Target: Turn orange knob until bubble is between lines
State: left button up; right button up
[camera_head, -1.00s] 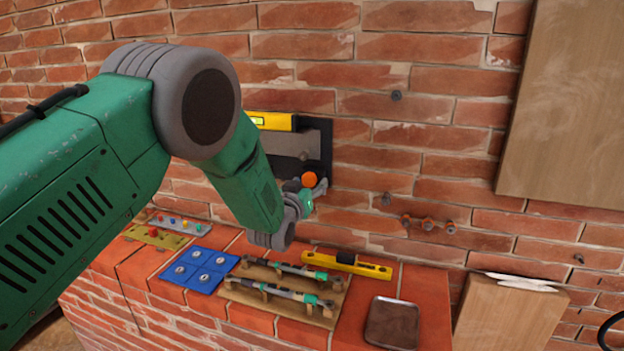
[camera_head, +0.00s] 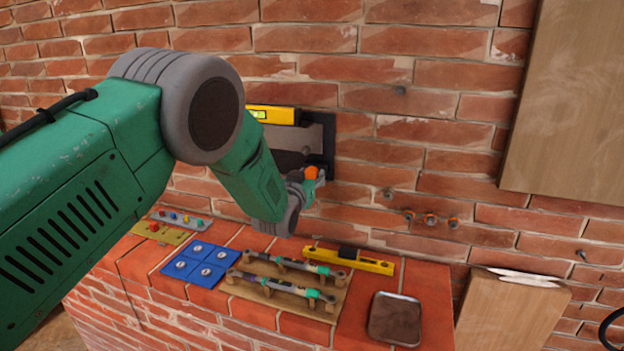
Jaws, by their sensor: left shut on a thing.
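The orange knob (camera_head: 311,173) sits at the lower right of a dark plate (camera_head: 328,140) on the brick wall. My left gripper (camera_head: 315,182) is at the knob, with its fingers closed around it; part of the knob shows above the fingers. A yellow level (camera_head: 282,116) is on top of the plate, with a bright green-yellow vial (camera_head: 259,114) at its left. The bubble and lines are too small to tell apart. My left arm covers the left part of the plate and level. My right gripper is not in view.
A brick ledge below holds a blue tray (camera_head: 186,266), a wooden rack (camera_head: 262,297) with two tools, a second yellow level (camera_head: 372,262) and a brown dish (camera_head: 395,335). A wooden board (camera_head: 570,100) hangs at right. Several bolts stick out of the wall.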

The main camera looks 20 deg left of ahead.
pick_arm(q)
jog(key=shift+f+m+b, duration=0.1)
jog(key=shift+m+b, duration=0.3)
jog(key=shift+m, duration=0.2)
jog(key=o, duration=1.2)
jog(key=shift+c, duration=0.2)
jog(key=shift+s, duration=0.1)
jog(key=shift+s, duration=0.15)
jog(key=s, duration=1.1)
jog(key=shift+s+a, duration=0.15)
jog(key=shift+s, duration=0.1)
